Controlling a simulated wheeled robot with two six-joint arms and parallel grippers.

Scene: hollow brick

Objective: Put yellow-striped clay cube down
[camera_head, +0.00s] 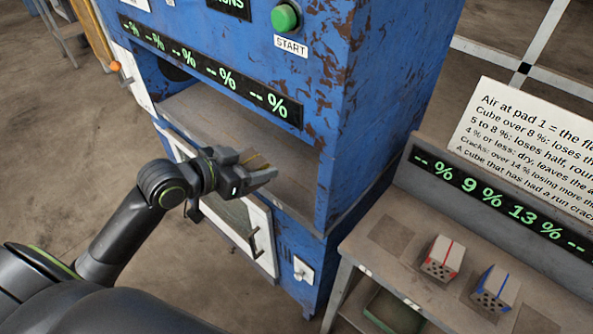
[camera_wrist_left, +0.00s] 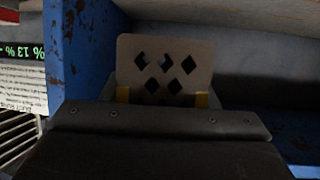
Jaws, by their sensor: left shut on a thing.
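My left gripper (camera_head: 262,170) is at the open front bay of the blue machine (camera_head: 392,80). It is shut on the yellow-striped clay cube (camera_head: 254,160), of which only a small part shows between the fingers in the head view. In the left wrist view, the cube (camera_wrist_left: 166,62) shows a pale face with several diamond-shaped holes, beyond the dark gripper body. The lower part of the cube is hidden there. I cannot tell whether the cube touches the bay floor (camera_head: 225,125). My right gripper is not in view.
A bench (camera_head: 375,262) on the right holds a red-striped cube (camera_head: 442,258) and a blue-striped cube (camera_head: 495,287). A dark square pad (camera_head: 391,234) to their left is bare. Behind stands a percent display (camera_head: 490,195). The machine has a green START button (camera_head: 285,17).

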